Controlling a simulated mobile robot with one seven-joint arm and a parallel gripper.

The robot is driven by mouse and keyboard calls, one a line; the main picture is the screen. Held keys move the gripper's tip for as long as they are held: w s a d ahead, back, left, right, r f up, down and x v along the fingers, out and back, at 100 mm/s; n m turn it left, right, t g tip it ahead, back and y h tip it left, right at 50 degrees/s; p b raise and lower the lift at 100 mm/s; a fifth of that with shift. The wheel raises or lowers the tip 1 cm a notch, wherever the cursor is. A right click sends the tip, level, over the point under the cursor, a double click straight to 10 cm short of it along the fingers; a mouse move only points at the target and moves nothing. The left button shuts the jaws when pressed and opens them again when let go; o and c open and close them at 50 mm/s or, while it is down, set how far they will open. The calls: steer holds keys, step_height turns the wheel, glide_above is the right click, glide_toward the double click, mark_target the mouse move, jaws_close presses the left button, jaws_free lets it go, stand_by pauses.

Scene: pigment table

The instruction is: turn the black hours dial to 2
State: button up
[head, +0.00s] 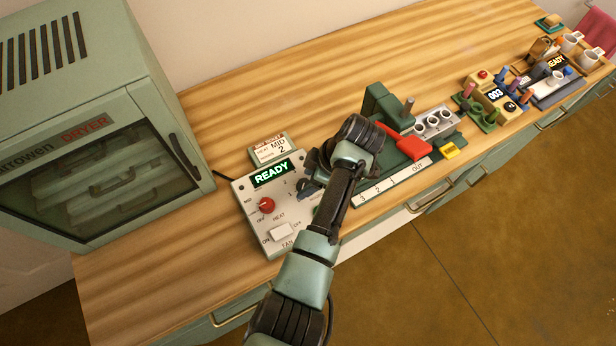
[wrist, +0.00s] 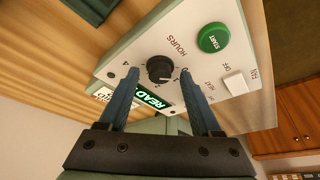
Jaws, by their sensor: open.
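The black hours dial (wrist: 159,69) sits on the pale dryer control panel (wrist: 210,88) below the HOURS label in the wrist view. Its light pointer mark seems to face right; I cannot read which number it is at. My gripper (wrist: 158,75) is open, with one blue finger to each side of the dial in the picture; contact cannot be told. In the head view my gripper (head: 311,184) is over the right part of the panel (head: 249,224) and hides the dial. The panel's display reads READY (head: 270,174).
A card reading HEAT MID 2 (head: 271,149) stands behind the panel. A red heat knob (head: 266,205), a white fan switch (head: 281,231) and a green START button (wrist: 213,38) are close by. The dryer (head: 170,100) is left; a green device with a red handle (head: 408,145) is right.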

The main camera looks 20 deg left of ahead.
jaws_close()
stand_by(0.5)
steer(key=m+p, duration=0.1)
steer(key=m, duration=0.1)
steer(key=m+t+p, duration=0.1)
steer(key=shift+s+r+m+t+p, duration=0.2)
steer(key=shift+m+t+p, duration=0.1)
steer(key=shift+m+p, duration=0.1)
steer(key=m+t+p, duration=0.1)
steer(key=m, duration=0.1)
steer(key=m+h+p, duration=0.1)
steer(key=m, duration=0.2)
steer(key=shift+s+a+t+p, duration=0.1)
steer(key=shift+s+t+p, duration=0.05)
steer(key=shift+t+p, duration=0.2)
steer(key=m, duration=0.2)
steer(key=m+t+h+p, duration=0.1)
steer(key=m, duration=0.2)
steer(key=shift+s+a+f, duration=0.1)
steer(key=shift+a, duration=0.05)
steer(key=shift+a+m+t+h+p, duration=0.1)
steer(key=shift+m+t+h+p, duration=0.3)
steer(key=shift+m, duration=0.6)
steer(key=shift+a+m+t+h+p, duration=0.1)
steer(key=shift+m+h, duration=0.5)
steer(key=shift+m, duration=0.4)
steer(key=shift+f, duration=0.1)
